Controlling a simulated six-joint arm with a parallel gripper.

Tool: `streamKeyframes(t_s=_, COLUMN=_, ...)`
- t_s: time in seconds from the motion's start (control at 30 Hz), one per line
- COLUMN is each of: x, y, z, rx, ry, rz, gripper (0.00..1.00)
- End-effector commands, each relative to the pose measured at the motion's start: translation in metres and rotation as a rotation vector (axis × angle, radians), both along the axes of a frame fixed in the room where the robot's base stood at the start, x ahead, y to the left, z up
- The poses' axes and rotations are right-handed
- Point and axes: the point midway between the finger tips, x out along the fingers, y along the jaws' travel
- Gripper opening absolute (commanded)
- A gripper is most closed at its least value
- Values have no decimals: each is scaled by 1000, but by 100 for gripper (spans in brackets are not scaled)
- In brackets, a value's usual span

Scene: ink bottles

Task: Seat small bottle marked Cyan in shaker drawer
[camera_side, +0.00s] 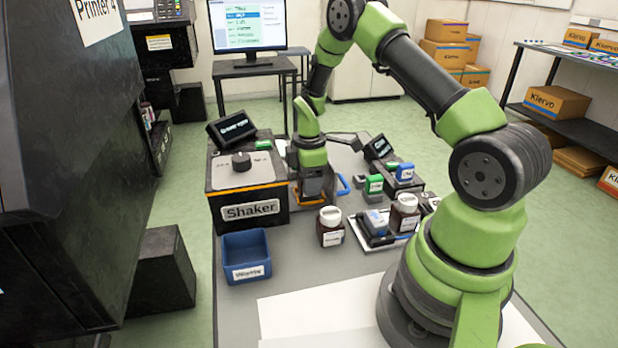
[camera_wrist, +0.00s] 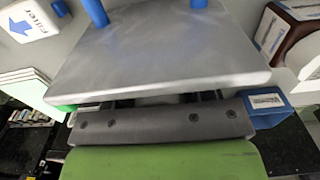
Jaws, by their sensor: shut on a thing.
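The shaker (camera_side: 247,198) is a dark box with a light top, an orange trim line and a "Shaker" sign. Its drawer is open on the right side, with a metal front and a blue handle (camera_side: 343,185). In the wrist view the grey drawer front (camera_wrist: 160,50) fills the middle, with two blue handle posts at the top. My gripper (camera_side: 313,188) points down at the drawer, behind that front. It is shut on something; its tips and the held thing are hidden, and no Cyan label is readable. It appears to be the small bottle.
A blue bin (camera_side: 246,262) stands in front of the shaker. A brown bottle (camera_side: 330,228) with a white cap stands right of it, beside a tray holding another (camera_side: 404,213).

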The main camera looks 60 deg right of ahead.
Motion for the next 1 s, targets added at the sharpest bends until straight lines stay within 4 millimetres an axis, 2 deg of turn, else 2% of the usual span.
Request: streamKeyframes(t_s=1.0, x=0, y=0, z=-6, rx=0, ry=0, rz=-1, gripper=21)
